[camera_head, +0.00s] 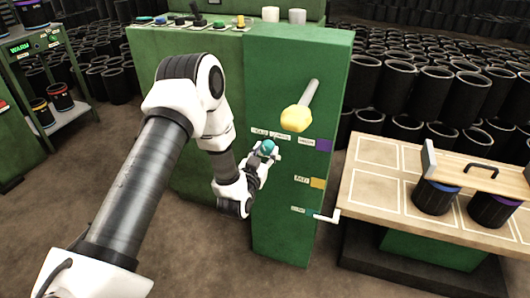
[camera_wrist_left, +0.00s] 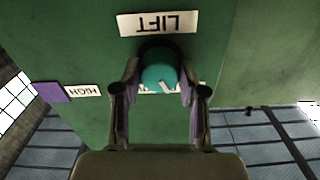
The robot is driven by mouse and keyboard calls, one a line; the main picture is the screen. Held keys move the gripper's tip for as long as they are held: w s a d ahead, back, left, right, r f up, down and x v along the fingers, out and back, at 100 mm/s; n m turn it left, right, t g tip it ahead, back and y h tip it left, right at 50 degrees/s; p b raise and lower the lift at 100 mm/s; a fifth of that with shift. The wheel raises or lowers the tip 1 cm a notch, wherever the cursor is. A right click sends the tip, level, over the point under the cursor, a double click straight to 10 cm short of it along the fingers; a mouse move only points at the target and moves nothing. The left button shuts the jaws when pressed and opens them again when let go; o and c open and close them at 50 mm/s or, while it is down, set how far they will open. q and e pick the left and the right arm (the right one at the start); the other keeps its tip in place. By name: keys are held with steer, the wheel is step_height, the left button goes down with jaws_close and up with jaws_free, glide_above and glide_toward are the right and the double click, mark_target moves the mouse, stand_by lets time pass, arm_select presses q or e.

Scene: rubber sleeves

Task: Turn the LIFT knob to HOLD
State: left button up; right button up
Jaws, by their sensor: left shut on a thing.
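The LIFT knob is a round teal knob (camera_head: 269,146) on the front of the green cabinet. It also shows in the left wrist view (camera_wrist_left: 157,68), under the upside-down LIFT label (camera_wrist_left: 158,23). A pale pointer mark on the knob points down and slightly right in that view. Another small label behind the knob is mostly hidden, and its words cannot be read. My left gripper (camera_head: 265,152) is shut on the knob, with one finger on each side of it in the wrist view. My right gripper is not in view.
A lever with a yellow knob (camera_head: 295,118) sticks out above right of the teal knob. A wooden-topped table (camera_head: 367,195) with dark sleeves stands to the right. Stacked black sleeves fill the background.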

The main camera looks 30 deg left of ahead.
arm_select(q)
steer(key=shift+n, duration=0.5)
steer(key=o, duration=1.1)
steer(key=shift+o, duration=0.2)
steer(key=shift+s, duration=0.1)
steer(key=v, duration=1.1)
steer(key=shift+s, duration=0.4)
steer(key=shift+s+d+f, duration=0.1)
steer(key=shift+f, duration=0.05)
